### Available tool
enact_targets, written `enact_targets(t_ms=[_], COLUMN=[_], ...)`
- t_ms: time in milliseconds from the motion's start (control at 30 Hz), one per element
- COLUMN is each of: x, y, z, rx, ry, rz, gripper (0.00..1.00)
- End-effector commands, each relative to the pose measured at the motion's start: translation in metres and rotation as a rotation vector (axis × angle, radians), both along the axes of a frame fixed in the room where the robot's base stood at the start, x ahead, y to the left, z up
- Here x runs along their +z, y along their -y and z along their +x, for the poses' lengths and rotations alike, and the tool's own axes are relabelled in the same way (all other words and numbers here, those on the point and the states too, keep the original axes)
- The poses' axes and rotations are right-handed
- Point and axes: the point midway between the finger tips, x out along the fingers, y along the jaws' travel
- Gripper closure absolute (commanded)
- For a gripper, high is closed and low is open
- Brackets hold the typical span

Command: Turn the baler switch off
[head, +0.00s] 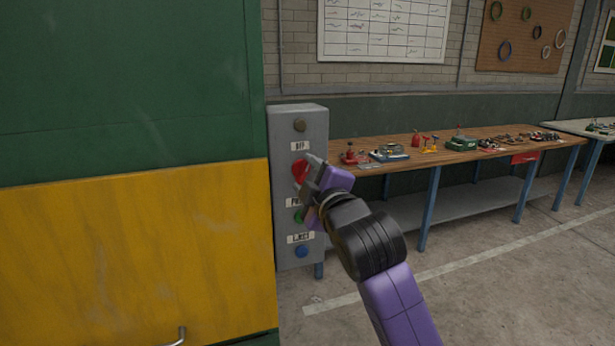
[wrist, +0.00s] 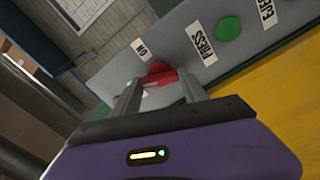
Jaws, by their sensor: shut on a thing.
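The grey control panel (head: 283,190) stands upright beside the green and yellow machine. Its red switch (head: 299,171) is under a small white label that is hard to read in the head view; in the wrist view a label (wrist: 141,46) beside the switch looks like "ON". My gripper (head: 313,173) is at the panel front, shut on the red switch. In the wrist view the red switch (wrist: 160,70) shows between the two grey fingers, with its red handle partly hidden by them.
Below the switch are a green button (head: 298,217) and a blue button (head: 302,251); a dull brownish lamp or knob (head: 300,126) is above. The machine's yellow panel (head: 130,260) is close on the left. A workbench (head: 460,152) with small items stands right. Floor at right is clear.

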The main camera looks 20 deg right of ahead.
Motion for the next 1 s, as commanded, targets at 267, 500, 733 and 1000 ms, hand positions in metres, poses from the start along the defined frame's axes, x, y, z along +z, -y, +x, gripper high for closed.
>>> enact_targets(t_ms=[267, 500, 733, 1000], x=[-0.0005, -0.0006, -0.0004, -0.0005], y=[0.0002, -0.0005, -0.0006, -0.0009], z=[-0.0001, -0.0001, -0.0001, 0.0], rx=[0.0, 0.001, 0.001, 0.001], ry=[0.0, -0.001, -0.001, -0.001], rz=[-0.221, -0.346, -0.401, -0.415], gripper=[0.9, 0.9, 0.9, 0.9])
